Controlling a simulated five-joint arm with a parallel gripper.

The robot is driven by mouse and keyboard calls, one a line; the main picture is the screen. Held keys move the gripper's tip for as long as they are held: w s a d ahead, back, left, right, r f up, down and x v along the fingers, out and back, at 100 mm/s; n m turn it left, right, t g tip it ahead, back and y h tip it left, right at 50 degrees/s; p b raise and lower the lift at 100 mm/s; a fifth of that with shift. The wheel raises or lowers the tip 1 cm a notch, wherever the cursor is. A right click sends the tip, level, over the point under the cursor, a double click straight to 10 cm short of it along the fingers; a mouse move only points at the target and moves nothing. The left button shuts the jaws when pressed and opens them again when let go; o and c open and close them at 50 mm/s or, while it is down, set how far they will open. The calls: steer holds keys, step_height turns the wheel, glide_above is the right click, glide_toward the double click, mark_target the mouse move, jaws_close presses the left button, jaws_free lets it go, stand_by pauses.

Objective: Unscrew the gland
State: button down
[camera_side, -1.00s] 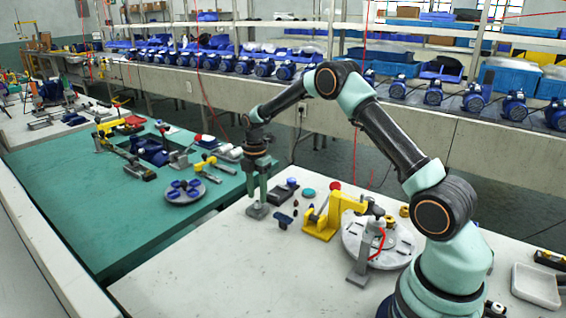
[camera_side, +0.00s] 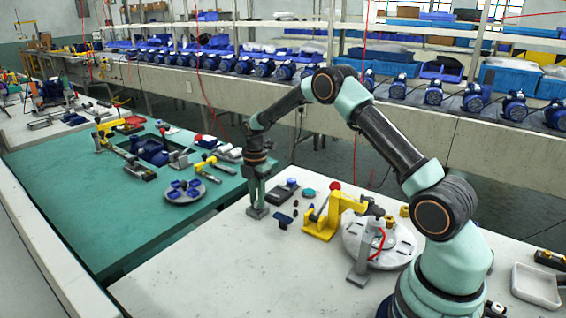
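My gripper (camera_side: 258,199) points straight down over a small grey block (camera_side: 257,212) near the left edge of the white table. The fingertips are at or just above the top of the block. The fingers overlap in this view, so I cannot tell whether they are open or shut. The gland is too small or hidden behind the fingers, and I cannot pick it out.
A dark tray (camera_side: 283,193), a blue part (camera_side: 284,220) and a yellow clamp press (camera_side: 332,214) stand to the right. The white table's front is clear. A green table (camera_side: 95,215) lies left.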

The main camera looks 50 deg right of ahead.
stand_by(0.3)
steer(key=n, duration=0.7)
steer(key=c, duration=0.9)
jaws_free()
steer(key=shift+r, duration=0.15)
steer(key=shift+r, duration=2.15)
